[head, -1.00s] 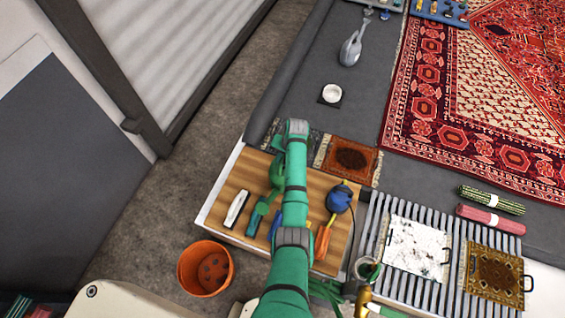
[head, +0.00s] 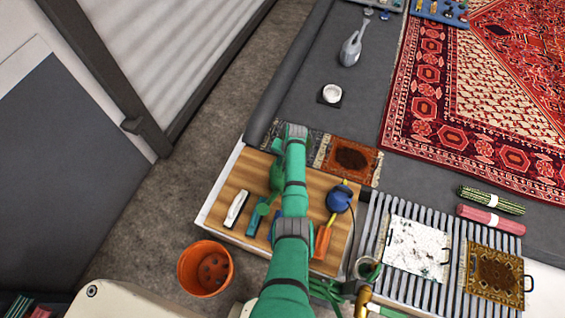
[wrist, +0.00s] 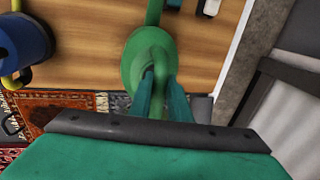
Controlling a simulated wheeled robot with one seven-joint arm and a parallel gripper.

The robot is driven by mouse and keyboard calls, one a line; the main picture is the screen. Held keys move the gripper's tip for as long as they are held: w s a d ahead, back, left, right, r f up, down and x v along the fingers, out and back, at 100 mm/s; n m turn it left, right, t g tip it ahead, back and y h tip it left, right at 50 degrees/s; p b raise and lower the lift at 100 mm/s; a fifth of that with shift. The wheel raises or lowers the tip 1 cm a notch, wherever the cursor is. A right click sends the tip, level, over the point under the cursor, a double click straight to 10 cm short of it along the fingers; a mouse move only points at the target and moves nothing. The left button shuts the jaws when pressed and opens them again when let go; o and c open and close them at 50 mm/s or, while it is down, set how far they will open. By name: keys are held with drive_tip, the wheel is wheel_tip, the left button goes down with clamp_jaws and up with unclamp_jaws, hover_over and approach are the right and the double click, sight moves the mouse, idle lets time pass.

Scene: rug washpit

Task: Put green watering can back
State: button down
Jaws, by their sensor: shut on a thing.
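The green watering can (head: 277,177) shows just left of my arm in the head view, over the wooden tabletop (head: 226,208). In the wrist view the green can (wrist: 146,58) is close up, with its narrow part pointing to the top of the picture. My gripper (wrist: 164,98) is shut on the can, its two teal fingers on either side of a green part of it. In the head view my arm hides the fingers. I cannot tell whether the can touches the wood.
A white-topped brush (head: 237,208) and a blue pot (head: 339,198) with yellow stand on the wood. An orange bucket (head: 205,268) is on the floor at front left. A small brown rug (head: 349,158) lies behind. A grey watering can (head: 350,50) stands farther back.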

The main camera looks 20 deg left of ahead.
drive_tip(key=c, duration=1.6)
unclamp_jaws()
drive_tip(key=shift+f, duration=0.1)
drive_tip(key=shift+c, duration=0.2)
drive_tip(key=v, duration=1.2)
drive_tip(key=s+d+f+t, duration=0.3)
drive_tip(key=s+f+t, duration=0.1)
drive_tip(key=s+f, duration=0.65)
drive_tip(key=s+d+r+m+t, duration=0.1)
drive_tip(key=s+d+r+t, duration=0.25)
drive_tip(key=s, duration=0.65)
drive_tip(key=s+d+r+t, duration=0.2)
drive_tip(key=s+d+r, duration=0.15)
drive_tip(key=s, duration=0.55)
drive_tip(key=s+d+r+t, duration=0.2)
drive_tip(key=s+r, duration=0.2)
drive_tip(key=r, duration=0.4)
drive_tip(key=s+d+r+n+t+h, duration=0.1)
drive_tip(key=s+d+r, duration=0.1)
drive_tip(key=s+r, duration=0.3)
drive_tip(key=s+d+r+t+h, duration=0.1)
drive_tip(key=s+r, duration=0.4)
drive_tip(key=r, duration=0.7)
drive_tip(key=shift+d+t, duration=0.85)
drive_tip(key=shift+d, duration=0.2)
